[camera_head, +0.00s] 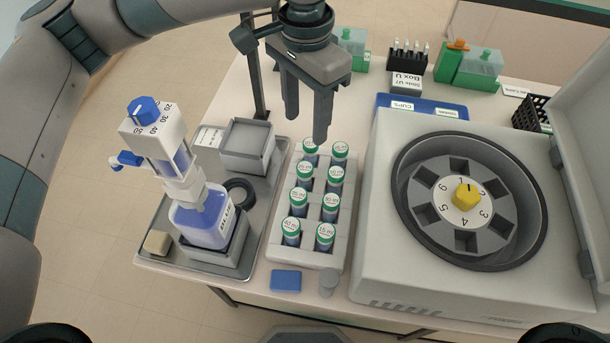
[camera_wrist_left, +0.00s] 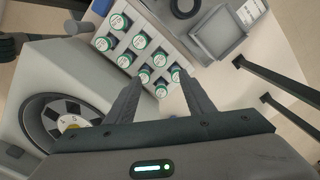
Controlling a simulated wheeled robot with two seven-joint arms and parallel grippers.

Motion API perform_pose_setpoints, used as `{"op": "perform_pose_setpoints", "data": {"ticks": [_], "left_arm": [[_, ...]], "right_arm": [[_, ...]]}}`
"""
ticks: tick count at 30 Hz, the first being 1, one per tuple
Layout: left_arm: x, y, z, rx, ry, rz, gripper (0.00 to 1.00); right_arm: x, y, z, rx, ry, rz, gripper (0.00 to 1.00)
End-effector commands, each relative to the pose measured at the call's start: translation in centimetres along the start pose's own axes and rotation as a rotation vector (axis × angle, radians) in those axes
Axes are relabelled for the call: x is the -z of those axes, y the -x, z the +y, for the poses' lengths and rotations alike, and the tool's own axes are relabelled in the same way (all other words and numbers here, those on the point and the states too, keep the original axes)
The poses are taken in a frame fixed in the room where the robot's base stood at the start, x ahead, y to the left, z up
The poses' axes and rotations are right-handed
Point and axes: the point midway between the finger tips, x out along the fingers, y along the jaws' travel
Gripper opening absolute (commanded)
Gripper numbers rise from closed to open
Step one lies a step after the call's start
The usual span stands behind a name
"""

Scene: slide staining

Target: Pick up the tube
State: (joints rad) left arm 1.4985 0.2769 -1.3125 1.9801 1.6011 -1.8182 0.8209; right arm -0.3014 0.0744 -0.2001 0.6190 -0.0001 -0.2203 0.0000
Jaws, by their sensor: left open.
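Several green-capped tubes (camera_head: 304,175) stand upright in two columns in a white rack (camera_head: 318,252) at the middle of the table. My left gripper (camera_head: 306,128) hangs open and empty above the far end of the rack, fingers pointing down. In the left wrist view the tube caps (camera_wrist_left: 139,41) lie beyond and between the two fingers of the left gripper (camera_wrist_left: 158,84). The gap between the fingers holds nothing. One fingertip partly overlaps the far tubes in the head view. My right gripper is not seen.
A centrifuge (camera_head: 375,240) with an open lid stands right of the rack. A metal tray (camera_head: 160,225) on the left holds a blue-liquid dispenser bottle (camera_head: 205,222) and a grey box (camera_head: 246,147). A blue block (camera_head: 286,281) and small grey cylinder (camera_head: 328,281) lie before the rack.

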Motion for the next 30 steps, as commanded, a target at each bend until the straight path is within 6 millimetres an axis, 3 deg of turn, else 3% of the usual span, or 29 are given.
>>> {"op": "perform_pose_setpoints", "data": {"ticks": [16,21,30], "left_arm": [[-0.1,-9.0,0.1,-0.002,0.000,-0.002,0.48],[0.0,-10.0,0.1,-0.002,-0.001,0.000,0.48],[0.0,-10.1,0.0,-0.001,0.000,0.000,0.48]], "right_arm": [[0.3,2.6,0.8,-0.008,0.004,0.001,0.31],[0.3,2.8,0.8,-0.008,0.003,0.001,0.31],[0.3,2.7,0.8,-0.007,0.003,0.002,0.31]]}}
